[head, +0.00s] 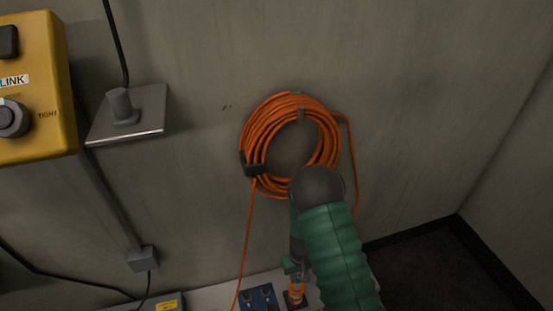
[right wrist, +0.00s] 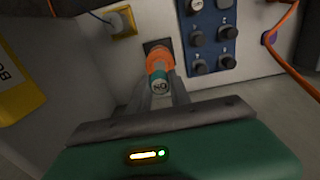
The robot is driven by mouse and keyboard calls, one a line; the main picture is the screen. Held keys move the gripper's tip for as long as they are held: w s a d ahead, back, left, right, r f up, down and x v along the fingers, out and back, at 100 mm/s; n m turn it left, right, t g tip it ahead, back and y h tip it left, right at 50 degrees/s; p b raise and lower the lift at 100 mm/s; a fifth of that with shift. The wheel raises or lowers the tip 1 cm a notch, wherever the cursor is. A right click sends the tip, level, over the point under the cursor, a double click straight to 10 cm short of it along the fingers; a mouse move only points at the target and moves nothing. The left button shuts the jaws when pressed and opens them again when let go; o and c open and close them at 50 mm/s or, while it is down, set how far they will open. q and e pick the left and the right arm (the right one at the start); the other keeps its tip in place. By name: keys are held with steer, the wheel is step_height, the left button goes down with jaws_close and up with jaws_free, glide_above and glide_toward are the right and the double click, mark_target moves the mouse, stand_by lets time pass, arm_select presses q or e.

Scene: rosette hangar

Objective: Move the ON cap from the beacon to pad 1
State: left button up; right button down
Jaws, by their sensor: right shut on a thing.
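The ON cap (right wrist: 159,87) has a pale top with dark letters, upside down in the right wrist view, and a teal side. It sits at the near end of the orange beacon (right wrist: 158,60), which stands on a dark square base and also shows in the head view (head: 296,292). My right gripper (right wrist: 160,84) is shut on the cap, a finger on each side; in the head view the gripper (head: 295,279) is partly hidden by its own arm. I cannot tell which spot is pad 1. My left gripper is not in view.
A blue panel (right wrist: 209,38) with several dark round fittings lies beside the beacon, also in the head view (head: 259,298). A coiled orange cable (head: 262,125) hangs on the wall, its loose end running down by the panel. A yellow box (head: 35,90) is at left.

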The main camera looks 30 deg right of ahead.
steer(key=shift+r+p, duration=0.35)
steer(key=shift+r, duration=0.1)
steer(key=shift+a+f, duration=0.1)
steer(key=s+a+f+n, duration=0.25)
steer(key=a+f, duration=0.25)
steer(key=a, duration=0.5)
steer(key=s+a+f+n, duration=0.1)
steer(key=a+f+n, duration=0.3)
steer(key=a, duration=0.6)
steer(key=shift+m, duration=0.25)
steer(key=shift+s+d+f, duration=0.1)
steer(key=shift+d+f, duration=0.05)
steer(key=shift+f, duration=2.75)
steer(key=shift+p, duration=0.35)
steer(key=shift+f, duration=0.2)
